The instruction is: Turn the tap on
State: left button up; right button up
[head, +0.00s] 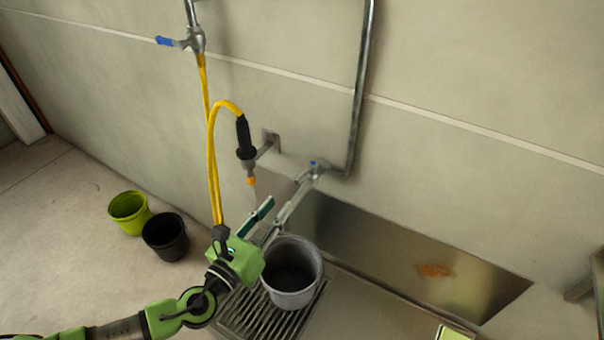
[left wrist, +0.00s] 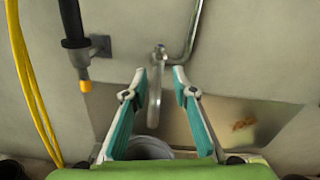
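The tap (head: 315,168) is a metal fitting with a small blue mark, at the lower end of a wall pipe. Its long grey spout (head: 293,200) slants down to the left. In the left wrist view the tap (left wrist: 159,56) is at the top centre, with the spout (left wrist: 154,100) hanging below it. My left gripper (head: 267,218) is open and empty, in front of the tap. In the left wrist view its teal fingers (left wrist: 159,76) lie to either side of the spout; I cannot tell whether they touch it. My right gripper is not in view.
A grey bucket (head: 309,258) stands on a drain grate (head: 255,317) below the tap. A yellow hose (head: 212,150) hangs from a blue-handled valve (head: 193,40), its nozzle (head: 245,140) in a wall holder. Green (head: 128,208) and black (head: 165,238) pots stand left.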

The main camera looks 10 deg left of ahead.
aim_at(300, 176)
pick_arm(q)
jog(key=x, duration=1.1)
jog(key=shift+w+d+f, duration=0.1)
jog(key=shift+w, duration=0.3)
grip_shut()
